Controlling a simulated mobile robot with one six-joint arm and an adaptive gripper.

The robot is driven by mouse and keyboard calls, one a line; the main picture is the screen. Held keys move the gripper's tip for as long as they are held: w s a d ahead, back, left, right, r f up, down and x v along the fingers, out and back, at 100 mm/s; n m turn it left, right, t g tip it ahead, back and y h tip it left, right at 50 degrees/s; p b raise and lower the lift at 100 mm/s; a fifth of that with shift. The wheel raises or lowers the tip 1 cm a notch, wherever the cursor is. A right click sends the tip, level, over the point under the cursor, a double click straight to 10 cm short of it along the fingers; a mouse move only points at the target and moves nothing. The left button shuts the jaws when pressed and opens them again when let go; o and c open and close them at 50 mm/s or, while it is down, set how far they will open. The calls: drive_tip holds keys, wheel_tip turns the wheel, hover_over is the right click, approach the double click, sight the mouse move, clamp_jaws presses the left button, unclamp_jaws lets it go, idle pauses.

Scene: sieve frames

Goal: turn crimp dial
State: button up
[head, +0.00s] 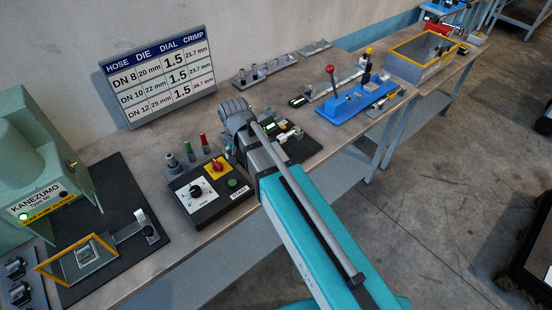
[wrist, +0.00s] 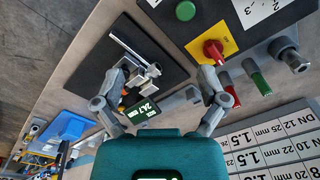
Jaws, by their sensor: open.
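The crimp dial (head: 197,191) is a dark knob on a white scale plate, on the black control box (head: 224,207) in the head view. Its setting is too small to read. In the wrist view only a corner of the numbered plate (wrist: 290,8) shows at the top right; the knob is out of frame. My gripper (wrist: 165,72) is open and empty. It hangs over a dark mat with a caliper-like gauge (wrist: 146,112) whose display seems to read 24.7 mm, to the right of the control box in the head view. The fingertips are hidden in the head view.
A red switch on a yellow plate (head: 215,167) and a green START button (head: 232,183) share the box. Colored-handled pins (head: 203,140) stand behind it. A wall chart (head: 160,78) lists dial 1.5 in each row. The green press (head: 40,165) stands left.

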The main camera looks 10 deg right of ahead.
drive_tip(key=s+d+f+b, duration=0.1)
drive_tip(key=d, duration=1)
drive_tip(key=shift+s+f+n, duration=0.25)
drive_tip(key=shift+s+n, duration=0.15)
drive_tip(key=shift+d, duration=0.1)
drive_tip(key=s+d+f+b, duration=0.5)
drive_tip(key=d+f+b, duration=0.1)
drive_tip(key=d, duration=0.2)
drive_tip(key=shift+s+n, duration=0.3)
